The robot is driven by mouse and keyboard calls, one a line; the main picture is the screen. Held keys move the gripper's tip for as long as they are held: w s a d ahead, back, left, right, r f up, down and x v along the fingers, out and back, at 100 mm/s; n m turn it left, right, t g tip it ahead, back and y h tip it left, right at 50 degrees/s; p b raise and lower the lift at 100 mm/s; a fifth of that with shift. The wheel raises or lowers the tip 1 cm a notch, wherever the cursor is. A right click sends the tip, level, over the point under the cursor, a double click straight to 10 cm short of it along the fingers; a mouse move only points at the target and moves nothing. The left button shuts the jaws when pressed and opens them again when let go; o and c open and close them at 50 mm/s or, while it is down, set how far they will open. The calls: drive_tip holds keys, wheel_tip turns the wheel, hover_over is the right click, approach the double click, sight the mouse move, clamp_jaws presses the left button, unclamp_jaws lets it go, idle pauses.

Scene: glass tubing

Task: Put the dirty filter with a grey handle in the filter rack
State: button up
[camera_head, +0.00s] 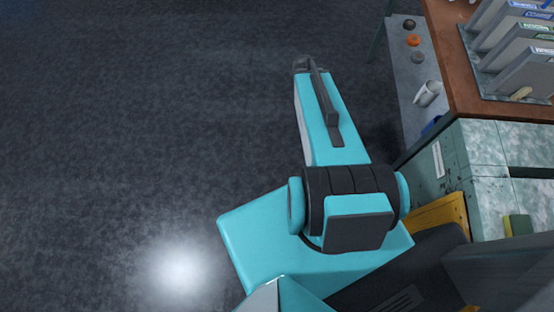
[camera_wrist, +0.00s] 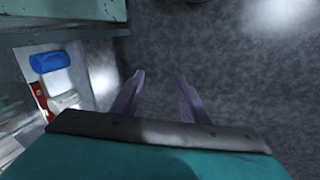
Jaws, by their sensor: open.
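My gripper (camera_wrist: 160,77) shows in the wrist view with its two purple-grey fingers apart and nothing between them. Dark floor lies behind the fingers. In the head view my arm reaches away over the floor, and the fingers cannot be made out. I cannot identify a dirty filter with a grey handle in either view. A row of upright grey panels with coloured labels (camera_head: 520,45) stands on the brown tabletop at the upper right. I cannot tell whether this is the filter rack.
A lower grey shelf (camera_head: 398,82) holds small round black, orange and grey pieces (camera_head: 417,57) and a white mug-like object (camera_head: 428,93). Worn green-grey cabinets (camera_head: 470,150) stand at the right. A blue roll-like object (camera_wrist: 50,62) shows in the wrist view. The floor at left is clear.

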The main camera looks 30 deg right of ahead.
drive_tip(key=s+a+f+n+g+y, duration=0.1)
drive_tip(key=s+a+f+n, duration=0.1)
drive_tip(key=s+a, duration=0.3)
drive_tip(key=s+a+f+n+g+y, duration=0.1)
drive_tip(key=s+a+f+n, duration=0.2)
drive_tip(key=a, duration=0.9)
drive_tip(key=s+a+f+n+g+y, duration=0.1)
drive_tip(key=s+a+f+n, duration=0.1)
drive_tip(key=s+a+f, duration=0.4)
drive_tip(key=a, duration=0.3)
drive_tip(key=shift+s+f+n, duration=0.2)
drive_tip(key=shift+s+n, duration=0.1)
drive_tip(key=shift+s, duration=0.05)
wheel_tip(320, 180, down, 3)
drive_tip(key=b, duration=0.3)
drive_tip(key=shift+s+f+g+b, duration=0.15)
drive_tip(key=shift+f+g+b, duration=0.05)
drive_tip(key=shift+g+b, duration=0.1)
drive_tip(key=shift+c, duration=1.1)
